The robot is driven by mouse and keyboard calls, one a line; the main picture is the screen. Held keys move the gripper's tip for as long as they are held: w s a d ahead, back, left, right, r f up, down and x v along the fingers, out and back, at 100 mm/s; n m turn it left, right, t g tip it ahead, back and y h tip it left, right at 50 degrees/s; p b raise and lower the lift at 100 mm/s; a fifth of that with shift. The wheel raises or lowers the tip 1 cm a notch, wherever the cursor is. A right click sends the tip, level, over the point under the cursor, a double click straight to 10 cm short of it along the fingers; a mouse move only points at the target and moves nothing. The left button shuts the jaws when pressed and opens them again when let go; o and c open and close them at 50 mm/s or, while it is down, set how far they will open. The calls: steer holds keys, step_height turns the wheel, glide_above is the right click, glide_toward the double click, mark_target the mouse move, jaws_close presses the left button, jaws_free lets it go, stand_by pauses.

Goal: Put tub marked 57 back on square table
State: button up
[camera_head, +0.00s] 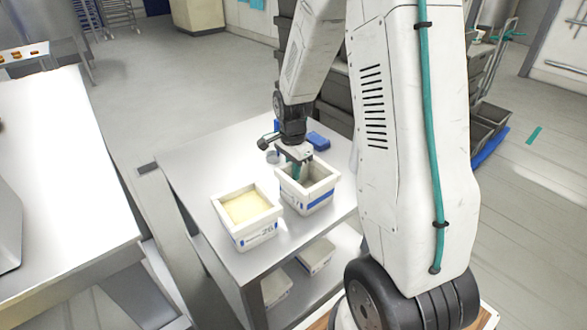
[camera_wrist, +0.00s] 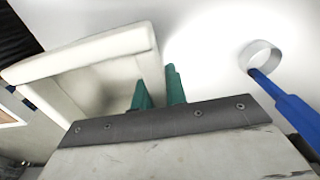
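A white tub (camera_head: 319,199) with a blue stripe is at the right side of the metal table (camera_head: 190,160). Its number is too small and partly hidden to read. It looks empty inside, and I cannot tell whether its base touches the tabletop. My gripper (camera_head: 298,174) reaches down over its back wall. In the wrist view, the green fingers of my gripper (camera_wrist: 159,92) straddle one wall of the tub (camera_wrist: 90,62), one finger inside and one outside, close against the wall.
A white tub marked 26 (camera_head: 258,232) with pale yellow contents stands close on the left. A ring (camera_wrist: 260,56) with a blue handle and a blue item (camera_head: 318,141) lie behind. More tubs (camera_head: 316,256) are on the lower shelf. The tabletop's back left is clear.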

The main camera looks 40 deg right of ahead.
steer(key=o, duration=0.3)
steer(key=shift+o, duration=0.2)
step_height(320, 180, up, 12)
steer(key=shift+a+r, duration=0.15)
steer(key=shift+r, duration=0.05)
steer(key=s+a+r+n, duration=0.3)
steer(key=s+n, duration=0.3)
steer(key=s, duration=0.2)
steer(key=s+a+r+n, duration=0.4)
steer(key=s+a+n, duration=0.1)
steer(key=s, duration=0.4)
steer(key=s+a+r+n+t, duration=0.1)
steer(key=s+a+r+n, duration=0.2)
steer(key=s+a+n, duration=0.3)
steer(key=shift+s+r+n, duration=0.2)
steer(key=shift+s+n, duration=0.1)
steer(key=shift+s, duration=0.9)
